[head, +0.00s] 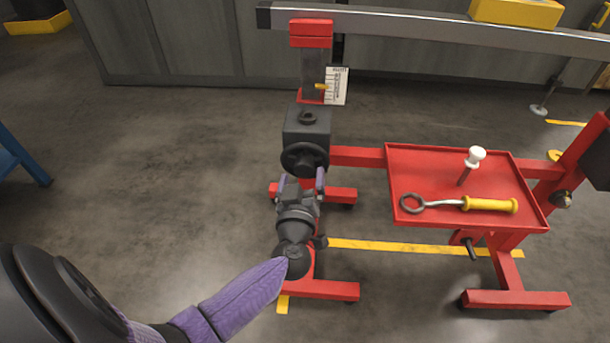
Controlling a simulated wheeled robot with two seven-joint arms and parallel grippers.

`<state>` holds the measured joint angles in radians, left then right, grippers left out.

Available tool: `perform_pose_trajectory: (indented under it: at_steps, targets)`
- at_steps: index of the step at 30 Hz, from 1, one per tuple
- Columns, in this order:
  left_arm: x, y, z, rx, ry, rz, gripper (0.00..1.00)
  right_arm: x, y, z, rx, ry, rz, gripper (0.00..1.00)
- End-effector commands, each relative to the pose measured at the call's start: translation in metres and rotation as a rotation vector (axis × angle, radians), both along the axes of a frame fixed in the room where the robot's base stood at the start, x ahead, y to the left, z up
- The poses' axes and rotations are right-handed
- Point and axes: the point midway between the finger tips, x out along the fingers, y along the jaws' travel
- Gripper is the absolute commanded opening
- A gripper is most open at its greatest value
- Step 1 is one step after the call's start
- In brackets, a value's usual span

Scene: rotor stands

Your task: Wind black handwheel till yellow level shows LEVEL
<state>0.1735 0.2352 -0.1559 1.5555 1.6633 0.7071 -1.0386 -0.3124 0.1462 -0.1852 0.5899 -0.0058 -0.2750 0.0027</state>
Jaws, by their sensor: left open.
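The black handwheel (304,158) is on the front of a dark gearbox (307,125) on the red stand. My left gripper (301,181) is just below and in front of the wheel, its purple-tipped jaws open and apart, with nothing between them. I cannot tell whether a fingertip touches the rim. The yellow level (515,11) lies on the grey beam (430,27) at the top, cut by the frame edge; its reading does not show. A yellow pointer (321,86) stands by a white scale (337,86) on the post. My right gripper is not in view.
A red tray (440,163) right of the wheel holds a yellow-handled ring tool (462,204) and a white-headed pin (475,158). Red stand feet (325,290) spread over the floor below. The floor left of the stand is clear; a blue frame (18,155) shows at far left.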

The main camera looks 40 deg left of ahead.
Motion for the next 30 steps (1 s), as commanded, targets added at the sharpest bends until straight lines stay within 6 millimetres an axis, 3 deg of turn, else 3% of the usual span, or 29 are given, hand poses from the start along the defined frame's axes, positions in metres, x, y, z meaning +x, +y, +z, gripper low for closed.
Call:
perform_pose_trajectory:
  at_steps: [4,12,25,30]
  targets:
    - [0.014,0.009,-0.002,0.001,0.002,-0.001,0.96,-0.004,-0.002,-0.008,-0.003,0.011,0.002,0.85]
    - [0.017,0.01,0.001,0.001,0.0,-0.001,0.96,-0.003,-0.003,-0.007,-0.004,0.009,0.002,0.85]
    - [0.016,0.01,0.0,0.001,0.001,-0.001,0.05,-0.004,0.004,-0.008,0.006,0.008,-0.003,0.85]
    - [0.016,0.01,0.0,-0.005,-0.002,-0.001,0.01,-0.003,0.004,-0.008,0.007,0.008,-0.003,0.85]
